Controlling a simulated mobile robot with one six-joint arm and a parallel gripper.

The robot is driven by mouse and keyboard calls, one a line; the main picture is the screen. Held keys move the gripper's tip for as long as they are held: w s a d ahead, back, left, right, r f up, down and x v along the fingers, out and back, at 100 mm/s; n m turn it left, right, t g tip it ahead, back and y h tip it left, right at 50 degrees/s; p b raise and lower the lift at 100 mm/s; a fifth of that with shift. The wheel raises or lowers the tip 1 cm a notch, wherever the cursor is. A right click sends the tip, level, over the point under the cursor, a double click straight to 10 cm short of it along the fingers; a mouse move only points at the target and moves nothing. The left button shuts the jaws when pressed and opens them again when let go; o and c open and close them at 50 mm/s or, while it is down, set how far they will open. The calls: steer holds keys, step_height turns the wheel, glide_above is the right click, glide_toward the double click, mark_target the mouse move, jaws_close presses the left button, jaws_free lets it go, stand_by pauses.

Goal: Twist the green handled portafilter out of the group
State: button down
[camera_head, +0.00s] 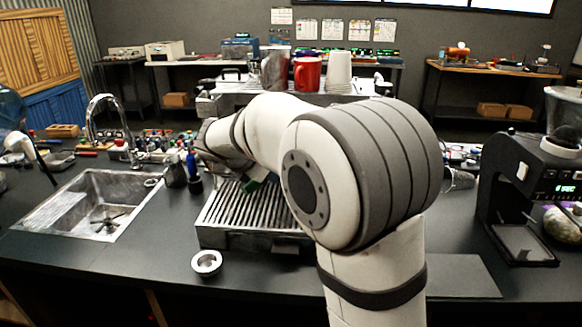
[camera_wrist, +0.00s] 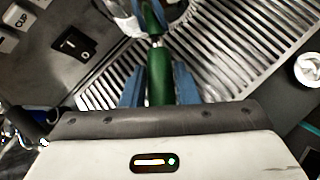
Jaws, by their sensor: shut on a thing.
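The green handled portafilter (camera_wrist: 159,75) shows in the wrist view with its handle between the two blue fingers of my gripper (camera_wrist: 160,84). My gripper is shut on this handle. The portafilter's metal head lies at the top edge of the wrist view, under the group (camera_wrist: 181,8), which is mostly cut off. I cannot tell whether it is locked in. In the head view a small green piece of the handle (camera_head: 251,186) shows below my arm. My arm hides the fingers and most of the espresso machine (camera_head: 232,90) there.
The slatted drip tray (camera_head: 250,214) lies below the handle. A sink (camera_head: 95,205) is at left, a grinder (camera_head: 525,190) at right.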

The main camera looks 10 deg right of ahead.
steer(key=shift+w+a+r+m, duration=0.15)
steer(key=shift+w+m, duration=0.1)
steer(key=shift+m, duration=0.15)
steer(key=shift+g+p, duration=0.3)
steer(key=shift+p, duration=1.1)
stand_by(0.8)
steer(key=shift+f, duration=1.25)
stand_by(4.2)
